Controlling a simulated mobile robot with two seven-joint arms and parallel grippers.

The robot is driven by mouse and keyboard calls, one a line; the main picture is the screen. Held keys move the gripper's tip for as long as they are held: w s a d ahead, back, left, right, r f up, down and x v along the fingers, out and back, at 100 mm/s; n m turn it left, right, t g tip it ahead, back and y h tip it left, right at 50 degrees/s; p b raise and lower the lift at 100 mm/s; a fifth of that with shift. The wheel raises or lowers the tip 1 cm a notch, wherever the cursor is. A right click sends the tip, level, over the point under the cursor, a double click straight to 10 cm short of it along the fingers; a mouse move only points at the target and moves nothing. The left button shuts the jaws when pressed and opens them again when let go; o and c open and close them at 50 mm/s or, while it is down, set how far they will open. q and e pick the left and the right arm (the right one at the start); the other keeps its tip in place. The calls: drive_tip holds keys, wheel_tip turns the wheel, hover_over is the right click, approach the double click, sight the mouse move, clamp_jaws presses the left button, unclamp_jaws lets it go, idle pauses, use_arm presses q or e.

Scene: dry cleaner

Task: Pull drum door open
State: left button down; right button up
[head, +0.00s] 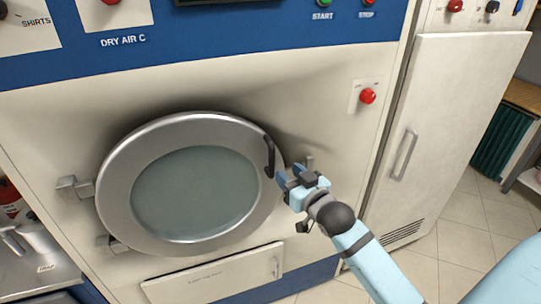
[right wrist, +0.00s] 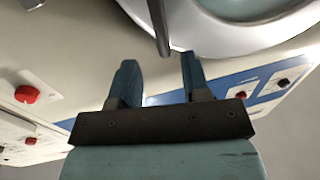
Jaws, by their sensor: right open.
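The round drum door (head: 112,180) has a wide metal ring and a grey-green window. It looks closed against the machine front, with hinges (head: 75,187) on its left. Its dark curved handle (head: 269,157) is on the right side of the ring. My right gripper (head: 283,178) is open just right of the handle's lower end. In the right wrist view, the handle (right wrist: 160,28) points down toward the gap between the open fingers (right wrist: 158,72), and the door ring (right wrist: 185,28) shows beyond. I cannot tell whether they touch. My left gripper is not in view.
A red knob (head: 367,96) sits on the machine front to the upper right. A lower panel (head: 215,277) with a small handle is below the door. A tall white cabinet (head: 455,110) stands at the right, with tiled floor (head: 450,240) beside it.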

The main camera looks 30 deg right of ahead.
sight(273, 160)
drive_tip(key=w+p, duration=0.1)
drive_tip(key=w, duration=0.7)
drive_tip(key=shift+w+d, duration=0.1)
drive_tip(key=shift+w, duration=0.1)
clamp_jaws()
